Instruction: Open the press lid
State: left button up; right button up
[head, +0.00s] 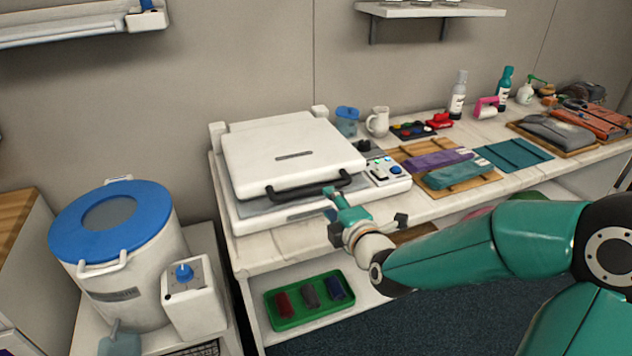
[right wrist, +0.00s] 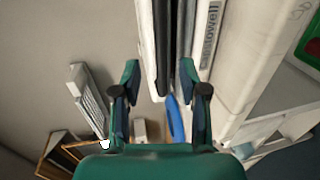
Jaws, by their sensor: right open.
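The press (head: 290,155) stands at the left end of the long counter. Its white lid (head: 280,140) lies low over the base, and a strip of grey plate shows along the front. A black handle (head: 308,186) runs along the lid's front edge. My right gripper (head: 335,198) is at the right end of the handle, in front of the press. In the right wrist view, its fingers (right wrist: 160,72) are apart, with the press's edge and a dark bar beyond and between them. I cannot tell whether they touch the handle. My left gripper is not in view.
A control panel (head: 383,170) sits at the press's right. A wooden board (head: 437,156) with folded purple and teal cloths lies further right. A blue-lidded drum (head: 112,215) stands left. A green tray (head: 310,300) is on the shelf below the counter. A wall shelf (head: 430,11) hangs above.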

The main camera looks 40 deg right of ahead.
aim_at(319, 191)
jog(key=p+x, duration=0.1)
jog(key=x, duration=0.8)
jog(key=shift+s, duration=0.1)
grip_shut()
